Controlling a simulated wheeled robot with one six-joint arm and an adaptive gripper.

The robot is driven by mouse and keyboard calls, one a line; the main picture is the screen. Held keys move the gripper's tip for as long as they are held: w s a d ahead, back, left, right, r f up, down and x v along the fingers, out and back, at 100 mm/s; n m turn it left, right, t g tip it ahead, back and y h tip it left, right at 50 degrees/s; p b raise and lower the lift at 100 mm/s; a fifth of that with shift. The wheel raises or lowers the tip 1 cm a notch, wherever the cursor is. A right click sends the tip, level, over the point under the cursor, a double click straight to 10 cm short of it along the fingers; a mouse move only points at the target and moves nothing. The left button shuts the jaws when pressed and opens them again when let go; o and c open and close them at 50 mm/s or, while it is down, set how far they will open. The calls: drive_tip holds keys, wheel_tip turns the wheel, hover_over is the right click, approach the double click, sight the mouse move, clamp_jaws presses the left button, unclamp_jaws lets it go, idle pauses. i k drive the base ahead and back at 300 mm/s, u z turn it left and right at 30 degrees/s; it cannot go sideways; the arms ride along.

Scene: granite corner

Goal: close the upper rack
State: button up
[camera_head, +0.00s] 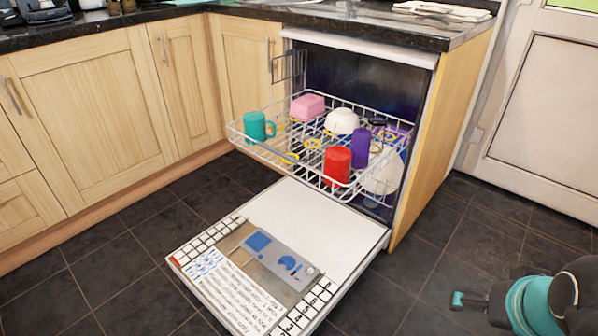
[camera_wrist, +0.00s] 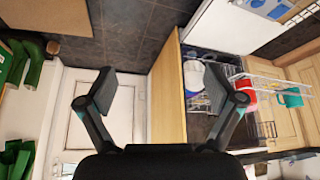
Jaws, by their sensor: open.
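The upper rack (camera_head: 297,172) is a white wire basket, pulled well out of the dishwasher over its lowered door (camera_head: 290,225). It holds a teal mug (camera_head: 258,127), a pink block-shaped item (camera_head: 307,106), a white bowl (camera_head: 341,122), a red cup (camera_head: 337,164) and a purple cup (camera_head: 360,147). The rack also shows at the right of the wrist view (camera_wrist: 272,86). My gripper (camera_wrist: 163,90) is open and empty, with its fingers spread wide, apart from the rack. In the head view only part of my arm shows at lower right; the fingertips are not clear there.
The lowered door, with printed panels, extends over the dark tiled floor (camera_head: 430,212). Wooden cabinets (camera_head: 95,90) stand to the left under a dark granite worktop (camera_head: 130,22). A wooden side panel (camera_head: 445,140) borders the dishwasher. A white door (camera_head: 550,110) is at right. Floor between is clear.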

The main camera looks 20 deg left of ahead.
sight(322, 122)
drive_tip(key=z, duration=0.95)
drive_tip(key=i, duration=1.25)
drive_tip(key=u, duration=3.85)
drive_tip(key=i, duration=0.5)
